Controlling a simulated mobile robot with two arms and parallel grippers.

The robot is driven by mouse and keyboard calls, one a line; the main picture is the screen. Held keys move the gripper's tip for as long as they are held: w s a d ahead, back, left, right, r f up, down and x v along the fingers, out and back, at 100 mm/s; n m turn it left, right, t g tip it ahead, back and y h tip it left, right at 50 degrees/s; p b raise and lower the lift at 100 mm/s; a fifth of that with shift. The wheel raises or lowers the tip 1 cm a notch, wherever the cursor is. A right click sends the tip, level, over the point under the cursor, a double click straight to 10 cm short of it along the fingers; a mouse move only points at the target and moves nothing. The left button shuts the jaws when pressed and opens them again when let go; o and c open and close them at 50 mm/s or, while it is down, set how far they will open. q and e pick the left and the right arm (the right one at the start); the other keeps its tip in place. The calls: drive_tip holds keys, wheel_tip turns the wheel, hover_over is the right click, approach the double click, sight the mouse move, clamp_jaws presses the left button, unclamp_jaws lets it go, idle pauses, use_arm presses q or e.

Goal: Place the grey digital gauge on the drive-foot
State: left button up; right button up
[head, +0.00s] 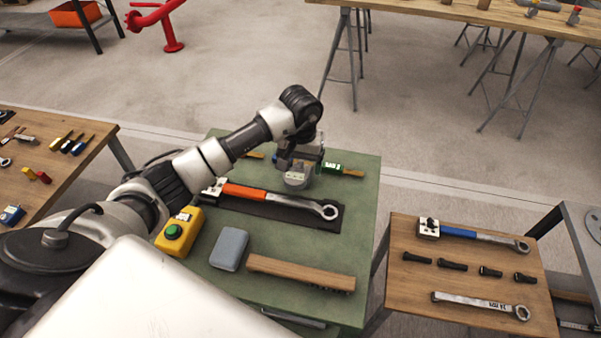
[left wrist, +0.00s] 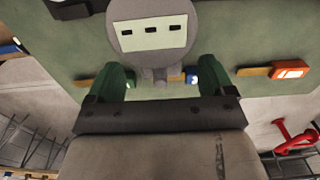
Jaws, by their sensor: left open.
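The grey digital gauge (head: 296,181) is on the green table, directly below my left gripper, which partly hides it. In the left wrist view the gauge (left wrist: 153,28) shows a round grey face, a pale display panel with dark marks, and a short stem towards my gripper. My left gripper (head: 301,166) is open. In the left wrist view, the gripper (left wrist: 158,80) has its green-padded fingers spread on both sides of the stem, with gaps. I cannot make out the drive-foot in these frames. My right gripper is not in view.
On the green table (head: 360,200) are an orange-handled wrench (head: 270,197) on a dark mat, a yellow box with a green button (head: 178,233), a grey-blue block (head: 229,248) and a wooden-backed brush (head: 300,272). A wooden side table (head: 400,290) holds a blue-handled wrench (head: 470,234) and sockets.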

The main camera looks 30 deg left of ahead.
use_arm(q)
drive_tip(key=shift+f, duration=0.95)
drive_tip(key=shift+c, duration=0.3)
drive_tip(key=shift+w+r, duration=0.1)
clamp_jaws()
drive_tip(key=shift+r, duration=0.45)
wheel_tip(320, 180, up, 3)
drive_tip(key=shift+r+b, duration=0.2)
drive_tip(key=shift+b, duration=0.25)
drive_tip(key=s+d+r+b, duration=0.1)
drive_tip(key=s+d+r, duration=0.3)
drive_tip(key=d+r, duration=0.5)
drive_tip(key=s+a+f+m+p, duration=0.1)
drive_tip(key=s+f+m+p, duration=0.1)
drive_tip(key=s, duration=1)
drive_tip(key=shift+a+f+m+p, duration=0.3)
drive_tip(key=shift+f+m+p, duration=0.15)
drive_tip(key=shift+f, duration=0.5)
